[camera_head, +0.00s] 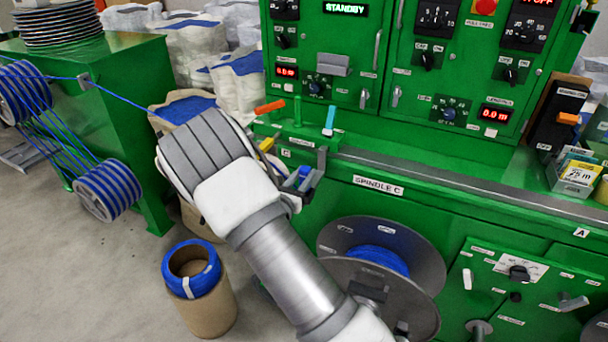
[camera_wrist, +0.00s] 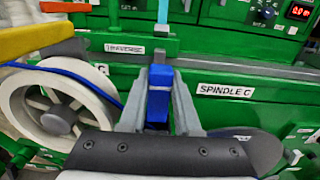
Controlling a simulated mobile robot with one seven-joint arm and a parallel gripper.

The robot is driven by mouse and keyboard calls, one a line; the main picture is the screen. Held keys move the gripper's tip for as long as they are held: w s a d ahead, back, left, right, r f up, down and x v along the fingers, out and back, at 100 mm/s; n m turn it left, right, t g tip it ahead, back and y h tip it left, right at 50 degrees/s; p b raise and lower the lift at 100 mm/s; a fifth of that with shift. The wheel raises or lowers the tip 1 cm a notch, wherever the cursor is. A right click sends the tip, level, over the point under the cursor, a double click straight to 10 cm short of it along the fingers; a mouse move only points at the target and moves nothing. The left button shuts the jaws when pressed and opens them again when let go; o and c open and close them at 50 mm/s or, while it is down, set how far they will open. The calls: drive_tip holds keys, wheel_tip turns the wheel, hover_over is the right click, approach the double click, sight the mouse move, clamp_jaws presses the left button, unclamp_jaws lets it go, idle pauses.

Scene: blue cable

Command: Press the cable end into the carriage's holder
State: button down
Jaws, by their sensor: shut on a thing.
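My gripper (camera_head: 305,182) is in front of the green machine, left of the SPINDLE C label. In the wrist view, its two grey fingers (camera_wrist: 158,104) are shut on a blue piece, the cable end (camera_wrist: 158,96), which stands upright between them. The blue cable (camera_head: 126,97) comes from the left and passes behind my arm; it also shows in the wrist view (camera_wrist: 78,72). A small grey upright part, apparently the carriage's holder (camera_wrist: 159,57), is just beyond the fingertips. I cannot tell whether the cable end touches it.
A white wheel (camera_wrist: 32,113) is close on the left in the wrist view. Orange (camera_head: 270,107) and light blue (camera_head: 330,118) levers stand behind my gripper. A large spool (camera_head: 335,238) is below right. A metal rail (camera_head: 470,186) runs right.

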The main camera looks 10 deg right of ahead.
drive_tip(key=shift+f+b, duration=1.1)
drive_tip(key=shift+f, duration=0.45)
idle(0.4)
drive_tip(key=c, duration=0.5)
unclamp_jaws()
drive_tip(key=shift+c, duration=0.2)
drive_tip(key=p+v, duration=0.1)
drive_tip(key=v, duration=0.7)
idle(0.6)
